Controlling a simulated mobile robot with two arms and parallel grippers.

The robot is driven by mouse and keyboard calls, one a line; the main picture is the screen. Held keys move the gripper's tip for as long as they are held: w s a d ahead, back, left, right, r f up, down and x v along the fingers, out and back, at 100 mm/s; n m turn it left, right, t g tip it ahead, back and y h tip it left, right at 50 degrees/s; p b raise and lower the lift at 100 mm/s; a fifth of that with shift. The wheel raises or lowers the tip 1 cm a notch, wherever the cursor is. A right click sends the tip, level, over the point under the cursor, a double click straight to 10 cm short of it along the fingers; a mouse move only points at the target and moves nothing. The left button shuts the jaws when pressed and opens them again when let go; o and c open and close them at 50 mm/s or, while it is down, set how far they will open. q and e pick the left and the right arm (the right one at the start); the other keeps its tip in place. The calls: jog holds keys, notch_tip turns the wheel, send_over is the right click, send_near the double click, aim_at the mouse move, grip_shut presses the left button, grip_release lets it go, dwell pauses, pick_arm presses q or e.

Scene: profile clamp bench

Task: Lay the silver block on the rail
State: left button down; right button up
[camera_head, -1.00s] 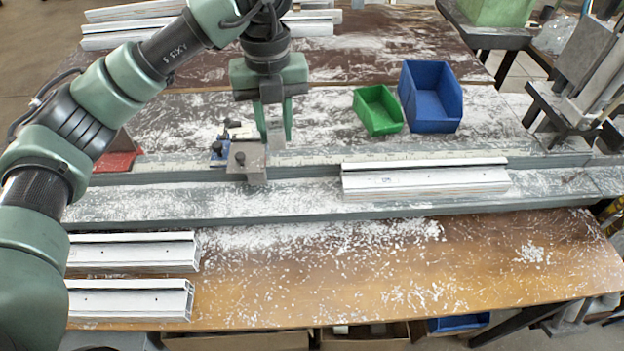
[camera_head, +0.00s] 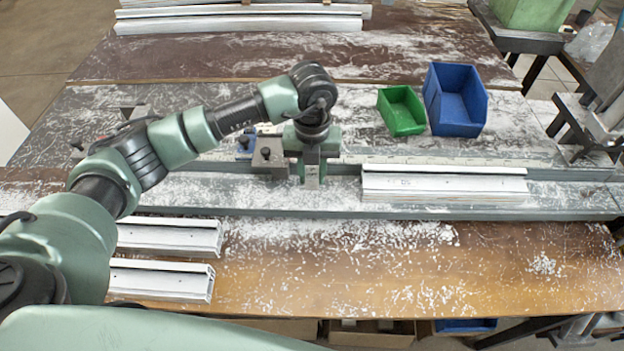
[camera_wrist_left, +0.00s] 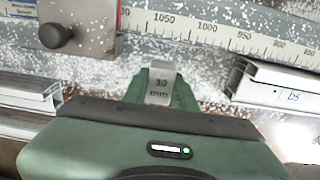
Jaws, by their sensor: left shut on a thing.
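My left gripper (camera_head: 312,172) points down over the long grey rail (camera_head: 270,200), just right of the grey stop block (camera_head: 268,155). The silver block (camera_head: 313,175) also shows between the green fingers in the head view. It is at the rail, in front of the ruler strip (camera_wrist_left: 215,32). I cannot tell whether its underside touches the rail. My right gripper is not in view.
White profiles (camera_head: 445,184) lie on the rail to the right of the gripper, with a gap between. More white profiles (camera_head: 165,237) lie on the wooden bench at the front left. A green bin (camera_head: 402,112) and a blue bin (camera_head: 456,100) stand behind the rail.

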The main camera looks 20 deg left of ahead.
aim_at(312, 184)
pick_arm(q)
notch_tip(312, 184, down, 4)
jog(key=shift+r+p, duration=0.15)
jog(key=shift+p, duration=0.15)
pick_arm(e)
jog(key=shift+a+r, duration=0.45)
pick_arm(q)
jog(key=c, duration=1.1)
grip_release()
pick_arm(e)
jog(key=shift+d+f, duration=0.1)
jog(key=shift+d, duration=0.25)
